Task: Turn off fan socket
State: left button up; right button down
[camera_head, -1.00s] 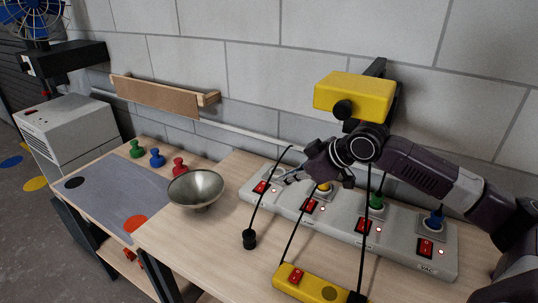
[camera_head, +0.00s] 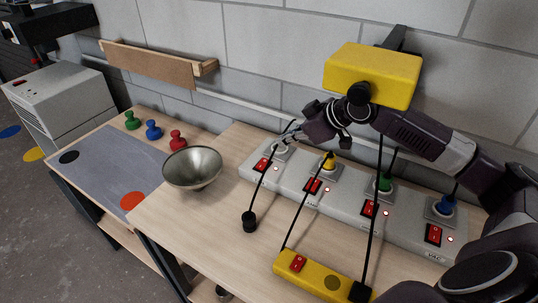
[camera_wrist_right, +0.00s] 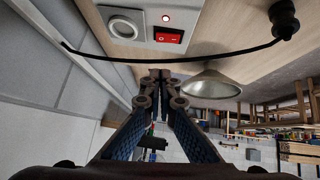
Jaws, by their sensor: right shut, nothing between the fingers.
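A grey socket strip (camera_head: 345,209) lies along the wall side of the bench, with several sockets and red rocker switches. The leftmost switch (camera_head: 262,164) shows in the wrist view (camera_wrist_right: 168,36) with a lit red lamp beside an empty round socket (camera_wrist_right: 122,27). Yellow (camera_head: 328,163), green (camera_head: 385,183) and blue (camera_head: 445,205) plugs sit in the others, each with a red switch. Which socket is the fan's is not readable. My right gripper (camera_head: 289,141) is shut and empty, above the strip's left end; in the wrist view its fingertips (camera_wrist_right: 160,75) are apart from the switch. My left gripper is not in view.
Black cables hang across the strip, one ending in a black plug (camera_head: 249,221). A yellow switch box (camera_head: 318,275) lies in front and a metal bowl (camera_head: 192,169) stands left.

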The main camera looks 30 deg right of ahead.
jog(key=p, duration=0.2)
send_over(263, 160)
jog(key=s, duration=0.2)
notch_tip(263, 160, down, 6)
jog(key=shift+d+r, duration=0.1)
jog(key=shift+r, duration=0.1)
jog(key=f, duration=0.2)
jog(key=p, duration=0.1)
jog(key=shift+d+f, duration=0.25)
jog(key=shift+f, duration=0.15)
jog(key=shift+s+d+f, duration=0.1)
jog(key=shift+f, duration=0.55)
jog(key=shift+d+f, duration=0.1)
jog(key=shift+f, duration=0.2)
